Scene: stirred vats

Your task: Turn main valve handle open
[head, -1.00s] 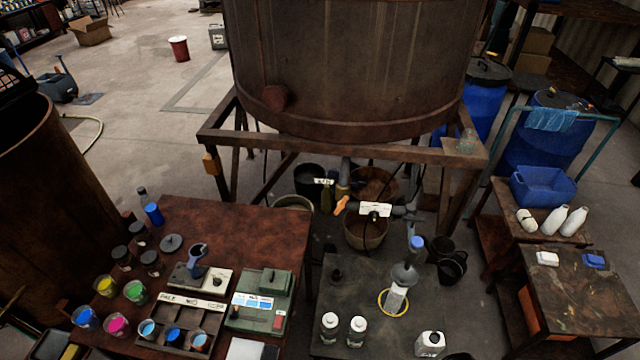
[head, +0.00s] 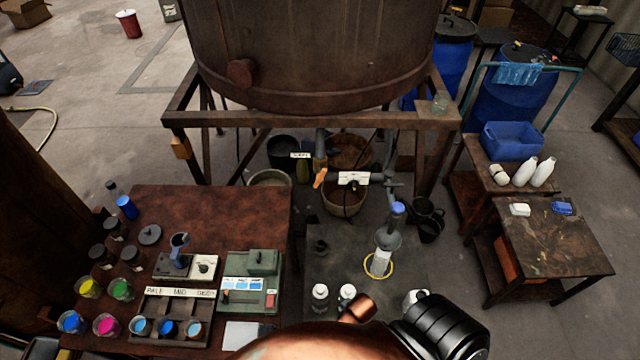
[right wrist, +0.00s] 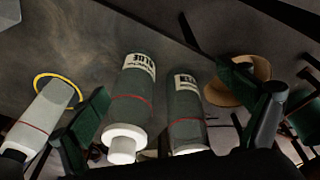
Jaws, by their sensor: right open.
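The orange valve handle (head: 320,178) sits below the big rusty vat (head: 320,60), on the pipework left of a white tag (head: 353,178). It points up and down at a slant. My right gripper (right wrist: 168,85) is open in the right wrist view, with its dark green fingers wide apart. Two white-capped bottles, a left one (right wrist: 130,100) and a right one (right wrist: 187,110), show between the fingers; I cannot tell how near. In the head view my right arm covers the bottom middle, and its gripper cannot be made out. My left gripper is not in view.
The vat's steel frame (head: 300,119) surrounds the valve area. A bucket (head: 345,200) stands under the pipework. The grey table (head: 335,265) holds a cylinder (head: 382,262) with a yellow ring. A rusty table (head: 225,215) with paint cups is left; a blue bin (head: 510,140) is right.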

